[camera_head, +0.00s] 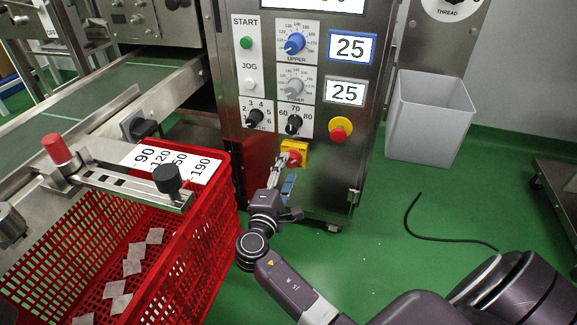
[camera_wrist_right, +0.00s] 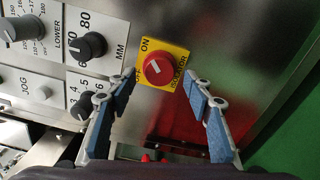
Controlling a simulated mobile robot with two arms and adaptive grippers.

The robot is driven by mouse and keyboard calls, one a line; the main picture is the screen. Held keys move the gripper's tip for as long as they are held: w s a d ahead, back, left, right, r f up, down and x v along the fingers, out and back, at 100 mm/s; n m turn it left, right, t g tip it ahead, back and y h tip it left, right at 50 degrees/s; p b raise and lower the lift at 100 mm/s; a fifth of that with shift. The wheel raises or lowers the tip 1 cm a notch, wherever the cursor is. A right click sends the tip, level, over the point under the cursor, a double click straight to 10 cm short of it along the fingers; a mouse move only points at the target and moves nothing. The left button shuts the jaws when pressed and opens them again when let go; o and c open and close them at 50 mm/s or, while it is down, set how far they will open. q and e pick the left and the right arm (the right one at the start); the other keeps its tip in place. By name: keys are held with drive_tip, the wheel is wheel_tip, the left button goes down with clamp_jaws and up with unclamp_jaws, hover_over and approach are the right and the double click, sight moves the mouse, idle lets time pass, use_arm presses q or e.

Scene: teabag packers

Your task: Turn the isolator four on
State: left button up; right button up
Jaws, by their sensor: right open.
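The isolator (camera_head: 293,157) is a red rotary knob on a yellow plate, low on the front of the steel control cabinet. In the right wrist view the isolator (camera_wrist_right: 158,70) shows ON and OFF lettering and a white mark on the knob; I cannot tell surely which word the mark points to. My right gripper (camera_head: 279,166) is in front of it, partly covering the plate in the head view. In the wrist view the right gripper (camera_wrist_right: 160,82) is open and empty, with one blue-padded finger on each side of the knob; contact cannot be told. My left gripper is not in view.
Above the isolator are black dials (camera_head: 294,125), START and JOG buttons and a red emergency button (camera_head: 340,128) on yellow. A red crate (camera_head: 215,235) with teabags stands close left of my arm. A grey bin (camera_head: 430,115) and a black cable (camera_head: 440,236) are right.

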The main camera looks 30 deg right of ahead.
drive_tip(key=v, duration=0.9)
drive_tip(key=shift+s+a, duration=0.2)
drive_tip(key=shift+s, duration=0.05)
